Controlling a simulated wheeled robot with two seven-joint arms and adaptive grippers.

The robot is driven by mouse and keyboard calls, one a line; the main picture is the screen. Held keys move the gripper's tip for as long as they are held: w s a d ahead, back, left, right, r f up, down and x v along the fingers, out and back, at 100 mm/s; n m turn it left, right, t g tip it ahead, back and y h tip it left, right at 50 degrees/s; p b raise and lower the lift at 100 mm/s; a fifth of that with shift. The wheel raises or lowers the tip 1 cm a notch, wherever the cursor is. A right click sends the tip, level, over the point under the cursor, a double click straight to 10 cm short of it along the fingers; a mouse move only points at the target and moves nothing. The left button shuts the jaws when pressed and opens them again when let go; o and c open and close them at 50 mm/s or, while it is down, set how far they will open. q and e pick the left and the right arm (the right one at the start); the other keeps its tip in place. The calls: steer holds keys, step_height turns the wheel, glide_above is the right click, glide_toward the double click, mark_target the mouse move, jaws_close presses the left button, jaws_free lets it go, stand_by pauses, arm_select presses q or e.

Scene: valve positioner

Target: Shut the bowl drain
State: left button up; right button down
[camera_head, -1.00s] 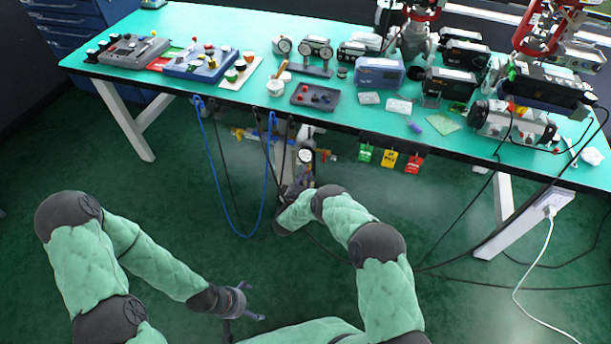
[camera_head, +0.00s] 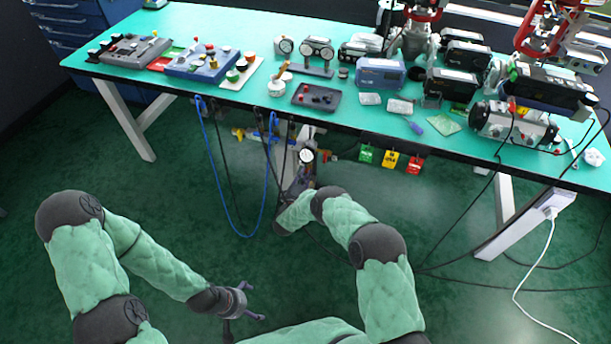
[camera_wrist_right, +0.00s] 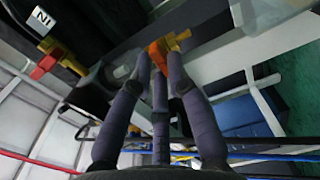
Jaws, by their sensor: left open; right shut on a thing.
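A small orange handle (camera_wrist_right: 157,54) on a brass-coloured fitting (camera_wrist_right: 178,40) shows in the right wrist view, by the underside of the equipment. I take it to be the bowl drain, but cannot be sure. My right gripper (camera_wrist_right: 158,62) is shut on the orange handle, its dark fingers on either side. In the head view, my right gripper (camera_head: 300,182) is under the bench's front edge, just below a round white gauge (camera_head: 306,156); the handle is hidden there. My left gripper (camera_head: 255,302) is open and empty, low over the green floor.
A teal bench (camera_head: 215,88) crowded with devices stands above. Blue hose (camera_head: 238,236) and black cables hang below its front edge. Green, yellow and red tags (camera_head: 389,160) hang to the right. A red-yellow fitting (camera_wrist_right: 55,58) shows in the wrist view. Floor around my left gripper is clear.

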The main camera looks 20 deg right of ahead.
steer(key=shift+f, duration=0.1)
stand_by(0.4)
steer(key=c, duration=1.2)
jaws_free()
steer(key=shift+s+a, duration=0.1)
steer(key=v, duration=1.2)
